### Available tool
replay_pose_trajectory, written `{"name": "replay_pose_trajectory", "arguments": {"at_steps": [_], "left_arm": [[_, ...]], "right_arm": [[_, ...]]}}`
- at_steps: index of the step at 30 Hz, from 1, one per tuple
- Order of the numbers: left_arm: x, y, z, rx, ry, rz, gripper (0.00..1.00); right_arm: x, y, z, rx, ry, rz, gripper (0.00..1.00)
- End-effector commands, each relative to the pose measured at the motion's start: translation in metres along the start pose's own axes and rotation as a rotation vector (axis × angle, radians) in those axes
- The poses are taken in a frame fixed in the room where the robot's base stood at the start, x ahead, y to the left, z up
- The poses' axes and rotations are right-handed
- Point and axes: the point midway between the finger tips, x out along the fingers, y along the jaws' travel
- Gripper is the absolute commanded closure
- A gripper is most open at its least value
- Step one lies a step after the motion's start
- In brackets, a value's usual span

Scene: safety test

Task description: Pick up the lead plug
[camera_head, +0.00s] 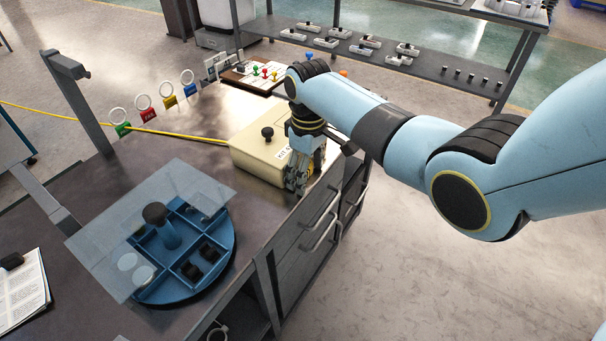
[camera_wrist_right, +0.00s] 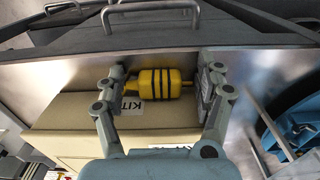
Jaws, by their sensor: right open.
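My right gripper (camera_head: 298,180) is at the table's front edge, beside the beige box marked KIT (camera_head: 256,160). In the right wrist view the gripper (camera_wrist_right: 162,85) is open, with one finger at each side of a yellow plug-like piece with black bands (camera_wrist_right: 172,83), which I take to be the lead plug. The piece lies across the gap between the fingers; I cannot tell whether either finger touches it. A yellow lead (camera_head: 165,133) runs across the table to the box. My left gripper is not in view.
A round blue compartment tray (camera_head: 226,250) under a clear sheet (camera_head: 95,255) stands at the front left. Drawer handles (camera_head: 320,238) jut out below the table edge. A shelf (camera_head: 420,68) stands behind.

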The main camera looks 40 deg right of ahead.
Motion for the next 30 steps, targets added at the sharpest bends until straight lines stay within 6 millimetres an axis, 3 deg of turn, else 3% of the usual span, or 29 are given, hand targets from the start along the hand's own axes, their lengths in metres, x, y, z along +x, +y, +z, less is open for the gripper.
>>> {"name": "replay_pose_trajectory", "arguments": {"at_steps": [5,18,26,30], "left_arm": [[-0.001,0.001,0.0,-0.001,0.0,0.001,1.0],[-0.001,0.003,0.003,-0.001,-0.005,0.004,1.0],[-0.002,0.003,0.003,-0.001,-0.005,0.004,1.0],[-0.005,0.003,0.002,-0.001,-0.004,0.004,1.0]], "right_arm": [[-0.001,0.0,0.0,0.0,0.001,0.001,0.3],[-0.001,0.0,0.0,0.0,0.001,0.0,0.86],[-0.004,0.0,0.0,-0.001,0.001,0.001,0.86],[-0.017,0.001,-0.001,-0.001,0.002,0.002,0.86]]}}
